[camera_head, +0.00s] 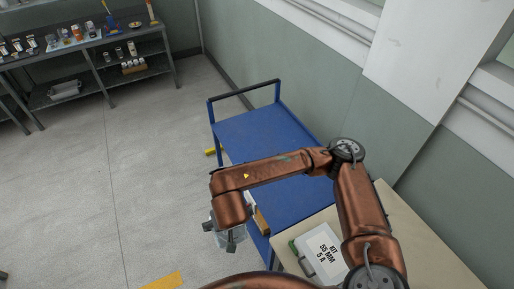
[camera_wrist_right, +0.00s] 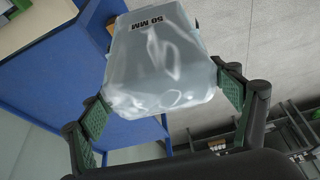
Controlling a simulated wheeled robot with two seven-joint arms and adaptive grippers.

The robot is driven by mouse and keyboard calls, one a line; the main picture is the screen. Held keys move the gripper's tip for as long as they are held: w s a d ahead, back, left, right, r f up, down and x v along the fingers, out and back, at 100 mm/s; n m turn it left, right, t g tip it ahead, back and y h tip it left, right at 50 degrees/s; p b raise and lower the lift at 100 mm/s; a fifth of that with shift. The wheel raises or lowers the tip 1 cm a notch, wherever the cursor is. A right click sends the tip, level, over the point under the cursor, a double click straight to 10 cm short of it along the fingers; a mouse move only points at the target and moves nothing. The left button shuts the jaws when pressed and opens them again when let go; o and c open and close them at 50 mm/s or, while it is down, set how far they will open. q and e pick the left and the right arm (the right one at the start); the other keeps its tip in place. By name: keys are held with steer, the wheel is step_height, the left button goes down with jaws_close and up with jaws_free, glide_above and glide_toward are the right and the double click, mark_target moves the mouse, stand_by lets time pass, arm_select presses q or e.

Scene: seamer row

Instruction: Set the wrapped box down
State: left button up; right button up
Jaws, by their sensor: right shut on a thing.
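The wrapped box (camera_wrist_right: 165,65), in clear shiny plastic with a "50 MM" label, fills the middle of the right wrist view. My right gripper (camera_wrist_right: 164,104) has its green pads on either side of the box and is shut on it. In the head view my right gripper (camera_head: 222,238) hangs beside the near left side of the blue cart (camera_head: 258,135), mostly hidden under my copper arm. Only a pale bit of the wrapped box (camera_head: 232,236) shows there, apparently above the floor. My left gripper is not in view.
The far part of the cart's blue top is bare. A beige table (camera_head: 415,240) at lower right bears a white case (camera_head: 318,250) marked "KIT 55 MM 5 A". Grey shelves (camera_head: 92,62) with small goods stand at upper left. Open floor lies left of the cart.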

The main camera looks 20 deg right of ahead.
steer(key=w+d+r+m+b, duration=0.1)
steer(key=w+d+b, duration=0.15)
steer(key=d, duration=0.55)
steer(key=w+d+r+m+h+b, duration=0.15)
steer(key=d+b, duration=0.25)
steer(key=d, duration=0.5)
steer(key=w+d+r+m+b, duration=0.1)
steer(key=w+d+b, duration=0.2)
steer(key=d, duration=0.5)
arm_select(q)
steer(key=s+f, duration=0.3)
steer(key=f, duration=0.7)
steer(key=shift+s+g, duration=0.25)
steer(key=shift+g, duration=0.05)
arm_select(e)
steer(key=w+d+f, duration=0.5)
steer(key=w+f, duration=0.7)
steer(key=shift+f, duration=0.25)
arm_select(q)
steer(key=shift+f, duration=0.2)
arm_select(e)
steer(key=shift+f, duration=0.1)
steer(key=o, duration=1.4)
steer(key=shift+f, duration=0.15)
steer(key=o, duration=0.5)
